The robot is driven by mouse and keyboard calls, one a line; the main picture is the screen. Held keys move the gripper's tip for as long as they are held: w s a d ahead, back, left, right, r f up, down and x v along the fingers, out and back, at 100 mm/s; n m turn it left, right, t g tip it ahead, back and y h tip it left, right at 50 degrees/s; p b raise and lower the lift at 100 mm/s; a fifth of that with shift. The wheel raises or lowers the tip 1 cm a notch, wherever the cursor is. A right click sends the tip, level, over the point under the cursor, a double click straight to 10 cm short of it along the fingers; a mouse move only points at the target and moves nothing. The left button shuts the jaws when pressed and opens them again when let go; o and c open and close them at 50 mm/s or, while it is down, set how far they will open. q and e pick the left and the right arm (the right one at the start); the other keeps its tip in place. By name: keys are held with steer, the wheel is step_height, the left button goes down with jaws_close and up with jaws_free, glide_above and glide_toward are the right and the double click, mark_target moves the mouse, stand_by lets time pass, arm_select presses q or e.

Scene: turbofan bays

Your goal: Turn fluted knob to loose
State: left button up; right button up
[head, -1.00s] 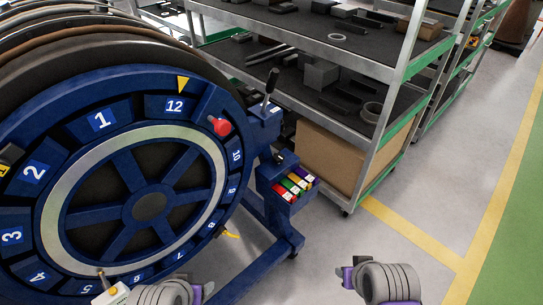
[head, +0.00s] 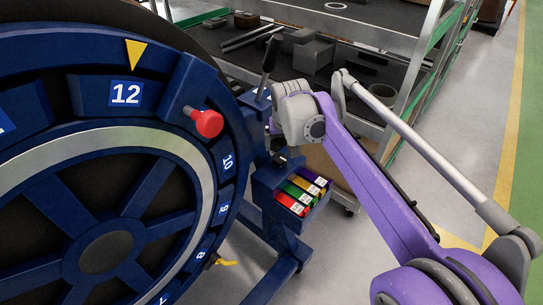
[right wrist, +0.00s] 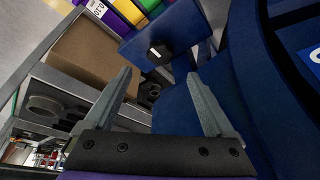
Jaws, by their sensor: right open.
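A small black knob with a white mark (right wrist: 160,53), which I take for the fluted knob, sits on a blue bracket in the right wrist view. It also shows as a dark knob in the head view (head: 279,158). Its flutes are too small to make out. My right gripper (right wrist: 158,76) is open and empty, its two fingers spread on either side below the knob in the picture, apart from it. In the head view my right wrist is above the knob and the fingers are mostly hidden. My left gripper is not in view.
A blue numbered wheel (head: 118,210) with a red knob (head: 209,123) fills the left. A black lever (head: 269,58) stands above the bracket. A blue rack (head: 262,190) holds coloured blocks. A shelf cart (head: 397,105) stands behind; floor is clear at right.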

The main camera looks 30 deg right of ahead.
mark_target(280, 158)
steer(key=b+x, duration=0.2)
steer(key=x, duration=0.7)
steer(key=c, duration=1.4)
